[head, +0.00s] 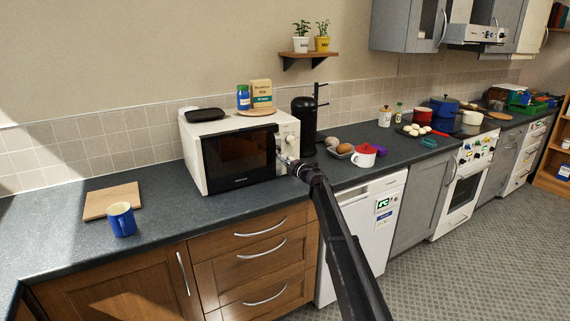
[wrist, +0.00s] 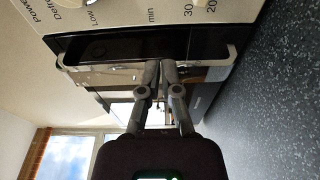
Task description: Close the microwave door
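The white microwave (head: 195,160) stands on the dark counter. Its black-glass door (head: 238,158) is hinged at the left and looks slightly ajar, its right edge standing out from the control panel (head: 289,137). In the wrist view the panel (wrist: 130,14) lies at the top, with the door's pale handle (wrist: 232,54) below it. My gripper (head: 287,160) is at the door's right edge. In the wrist view its fingertips (wrist: 161,66) are close together at the handle. Whether the handle is between them is hard to tell.
A jar, box and black dish sit on top. Counter in front is clear.

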